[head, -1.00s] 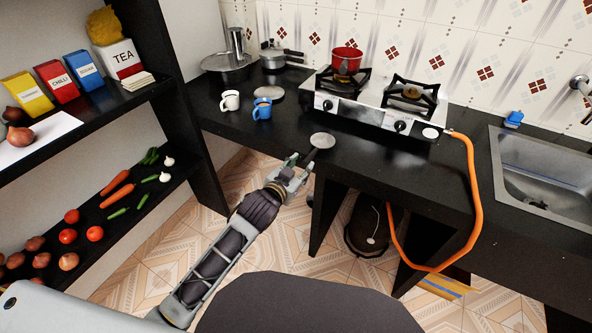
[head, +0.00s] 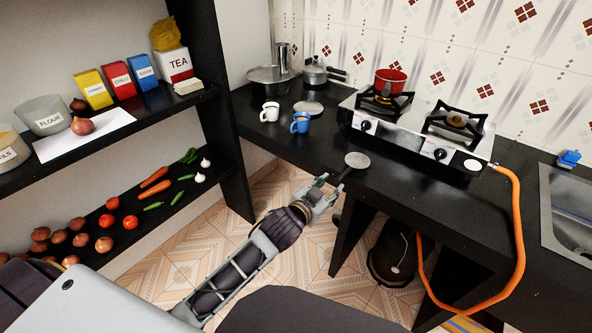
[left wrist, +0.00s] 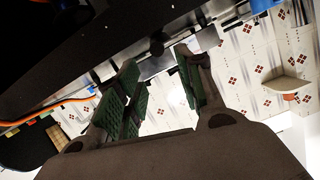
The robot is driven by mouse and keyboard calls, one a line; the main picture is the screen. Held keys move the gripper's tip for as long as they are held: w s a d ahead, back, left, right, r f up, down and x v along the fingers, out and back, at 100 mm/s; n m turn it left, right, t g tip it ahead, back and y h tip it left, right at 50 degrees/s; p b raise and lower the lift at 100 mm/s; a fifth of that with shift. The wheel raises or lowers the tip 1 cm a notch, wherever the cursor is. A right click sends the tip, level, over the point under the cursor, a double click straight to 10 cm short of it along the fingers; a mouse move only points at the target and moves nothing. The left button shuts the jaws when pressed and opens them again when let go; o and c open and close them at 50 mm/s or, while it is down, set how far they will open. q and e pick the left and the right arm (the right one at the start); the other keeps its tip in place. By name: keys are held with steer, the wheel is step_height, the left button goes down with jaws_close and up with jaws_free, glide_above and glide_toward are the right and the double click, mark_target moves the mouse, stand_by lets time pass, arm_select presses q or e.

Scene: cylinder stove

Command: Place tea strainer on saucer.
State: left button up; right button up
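The tea strainer (head: 357,160) is a round grey piece with a dark handle, lying at the front edge of the black counter. Its handle points toward my left gripper (head: 330,187), which is at the counter edge. The fingers are spread in the left wrist view (left wrist: 160,92), with a gap between the green pads. The handle end is close to the fingertips; I cannot tell whether it touches them. The saucer (head: 309,107) is a flat grey disc farther back on the counter, with nothing on it. My right gripper is not in view.
A blue mug (head: 300,123) and a white mug (head: 270,111) stand near the saucer. The gas stove (head: 400,137) with a red pot (head: 390,82) is to the right. An orange hose (head: 519,230) hangs in front. A shelf (head: 150,112) with food stands at left.

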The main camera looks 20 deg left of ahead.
arm_select(q)
steer(key=s+a+f+n+g+y, duration=0.1)
steer(key=s+a+f+g, duration=0.15)
steer(key=f, duration=0.95)
steer(key=s+a+f+g+y, duration=0.1)
steer(key=s+a+f, duration=0.15)
steer(key=f, duration=0.85)
steer(key=s+a+f+n+g+y, duration=0.15)
steer(key=a+f, duration=0.25)
steer(key=f, duration=0.8)
steer(key=s+a+f+g, duration=0.3)
steer(key=s+f, duration=0.8)
steer(key=s, duration=0.1)
steer(key=s+a+f+g, duration=0.3)
steer(key=s+f, duration=0.9)
steer(key=s, duration=0.1)
steer(key=shift+a+n+g+y, duration=0.15)
steer(key=shift+n+g+y, duration=0.15)
steer(key=shift+n+y, duration=0.05)
steer(key=shift+o, duration=0.5)
steer(key=shift+s, duration=0.1)
